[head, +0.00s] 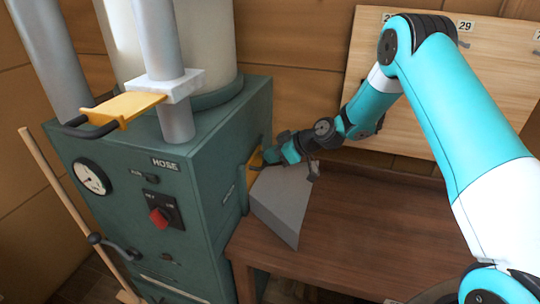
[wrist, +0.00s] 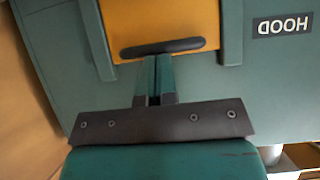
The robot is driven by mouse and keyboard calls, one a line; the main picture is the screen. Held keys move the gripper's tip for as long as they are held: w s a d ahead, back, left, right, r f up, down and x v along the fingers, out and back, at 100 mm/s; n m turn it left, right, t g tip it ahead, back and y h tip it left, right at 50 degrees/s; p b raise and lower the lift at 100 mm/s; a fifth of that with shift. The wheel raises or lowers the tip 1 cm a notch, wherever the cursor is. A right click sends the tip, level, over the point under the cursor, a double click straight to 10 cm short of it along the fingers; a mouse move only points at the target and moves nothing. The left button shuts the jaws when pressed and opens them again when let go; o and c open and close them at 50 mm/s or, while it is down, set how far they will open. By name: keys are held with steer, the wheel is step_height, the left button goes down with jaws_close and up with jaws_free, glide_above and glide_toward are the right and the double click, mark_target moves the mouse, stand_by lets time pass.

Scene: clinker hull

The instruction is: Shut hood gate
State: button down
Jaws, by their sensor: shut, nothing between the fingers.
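The hood gate is a yellow plate (wrist: 160,20) with a black bar handle (wrist: 162,48), between two green rails on the cabinet side beside an upside-down HOOD label (wrist: 281,26) in the wrist view. A small part of the yellow gate (head: 256,161) shows in the head view. My gripper (wrist: 157,64) is shut and empty, its fingertips right at the handle's edge. I cannot tell whether they touch it. In the head view my gripper (head: 272,156) is close to the cabinet's right side, partly covering the gate.
The green cabinet (head: 215,190) carries a HOSE label, gauge (head: 92,177) and red knob (head: 160,217). Another yellow gate (head: 125,106) sticks out from a grey pipe (head: 160,45). A grey wedge-shaped hood (head: 283,203) sits by the wooden bench (head: 350,225) below my gripper.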

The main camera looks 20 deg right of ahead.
step_height(320, 180, down, 5)
steer(key=b, duration=0.4)
steer(key=shift+r, duration=0.25)
steer(key=shift+s, duration=0.1)
